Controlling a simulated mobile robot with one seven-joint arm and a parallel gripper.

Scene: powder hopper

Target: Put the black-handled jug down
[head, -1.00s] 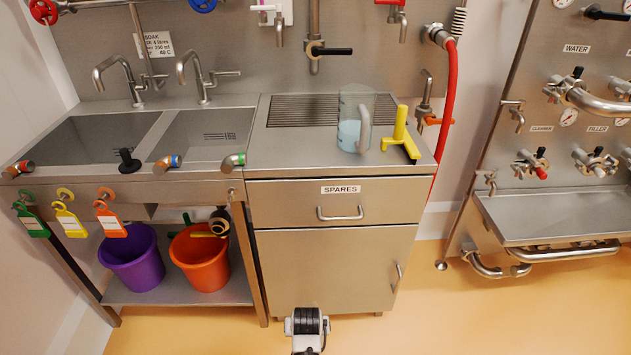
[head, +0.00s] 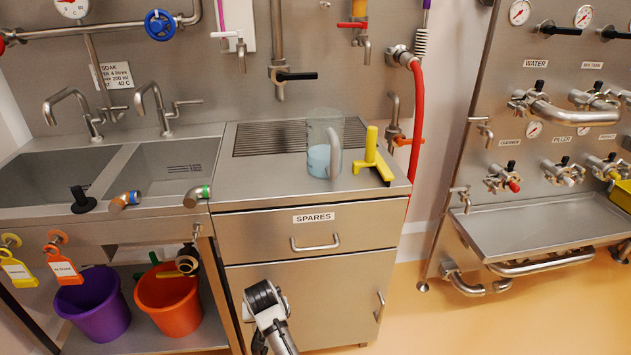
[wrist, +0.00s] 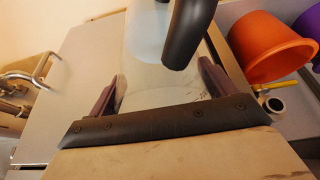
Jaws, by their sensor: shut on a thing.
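In the wrist view a clear jug (wrist: 147,45) with a black handle (wrist: 188,32) is between the fingers of my gripper (wrist: 160,88). The gripper is shut on the jug's body, one finger on each side. Something pale blue shows inside the jug. Its base and full outline are out of view, and I cannot tell its tilt. In the head view my arm is low in front of the steel cabinet (head: 345,285); the held jug cannot be made out there. Another clear jug (head: 318,160), with a grey handle and blue liquid, stands on the worktop.
A yellow tool (head: 371,150) stands right of the grey-handled jug. A slotted drain area (head: 265,140) lies behind it; the worktop's front left (head: 250,185) is bare. Sinks (head: 170,165) are at left, with orange (head: 168,305) and purple (head: 95,310) buckets below. A red hose (head: 417,120) hangs at right.

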